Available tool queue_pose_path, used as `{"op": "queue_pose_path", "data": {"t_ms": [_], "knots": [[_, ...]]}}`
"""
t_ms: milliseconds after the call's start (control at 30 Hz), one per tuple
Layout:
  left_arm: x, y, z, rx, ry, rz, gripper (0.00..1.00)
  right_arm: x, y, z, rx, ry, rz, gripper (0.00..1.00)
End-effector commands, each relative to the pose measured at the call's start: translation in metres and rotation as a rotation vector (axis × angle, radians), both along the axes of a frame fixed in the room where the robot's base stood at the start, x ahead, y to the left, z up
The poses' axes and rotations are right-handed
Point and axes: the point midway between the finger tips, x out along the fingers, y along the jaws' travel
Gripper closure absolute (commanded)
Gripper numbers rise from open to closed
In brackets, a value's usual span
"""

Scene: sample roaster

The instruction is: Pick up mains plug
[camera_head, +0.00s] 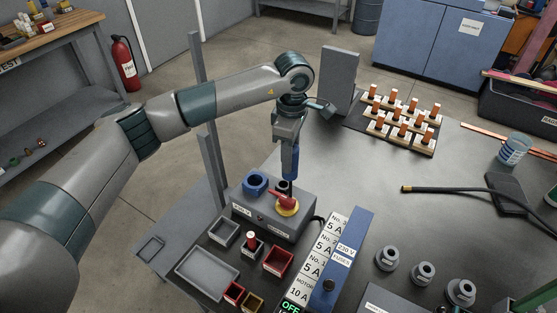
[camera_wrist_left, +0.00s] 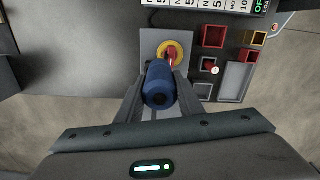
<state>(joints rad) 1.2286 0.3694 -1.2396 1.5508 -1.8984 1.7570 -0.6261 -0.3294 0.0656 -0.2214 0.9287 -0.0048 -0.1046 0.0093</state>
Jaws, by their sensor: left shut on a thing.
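The mains plug (camera_wrist_left: 160,88) is blue and cylindrical, with a dark hole in its end facing the left wrist camera. My left gripper (camera_wrist_left: 157,97) is shut on it, one finger on each side. In the head view the left gripper (camera_head: 290,147) points down, and the blue plug (camera_head: 291,163) hangs upright below it. The plug is over the grey switch box (camera_head: 262,215), behind the red-and-yellow rotary switch (camera_head: 287,204) and right of the blue socket (camera_head: 255,182). I cannot tell whether its dark lower end touches the box. My right gripper is not in view.
Small trays (camera_head: 208,272) and red bins (camera_head: 278,261) stand in front of the box. A blue fuse panel (camera_head: 345,262) is to its right. A grey upright plate (camera_head: 339,80) and a rack of orange-topped pieces (camera_head: 402,121) stand behind.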

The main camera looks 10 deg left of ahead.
Motion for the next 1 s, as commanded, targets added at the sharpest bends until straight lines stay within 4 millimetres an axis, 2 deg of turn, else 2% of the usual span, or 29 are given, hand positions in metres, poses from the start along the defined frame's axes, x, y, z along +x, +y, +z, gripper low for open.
{"op": "queue_pose_path", "data": {"t_ms": [167, 733, 867, 1000], "knots": [[-0.001, -0.005, 0.004, 0.001, -0.001, 0.000, 0.94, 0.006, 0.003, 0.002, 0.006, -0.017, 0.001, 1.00], [-0.002, -0.004, 0.004, 0.000, -0.002, -0.009, 0.94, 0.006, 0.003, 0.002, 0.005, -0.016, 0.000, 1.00], [-0.006, 0.001, 0.006, 0.000, -0.007, -0.057, 0.94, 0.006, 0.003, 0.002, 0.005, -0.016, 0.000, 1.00], [-0.017, 0.013, 0.010, 0.000, -0.016, -0.182, 0.94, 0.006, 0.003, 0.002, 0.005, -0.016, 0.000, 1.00]]}}
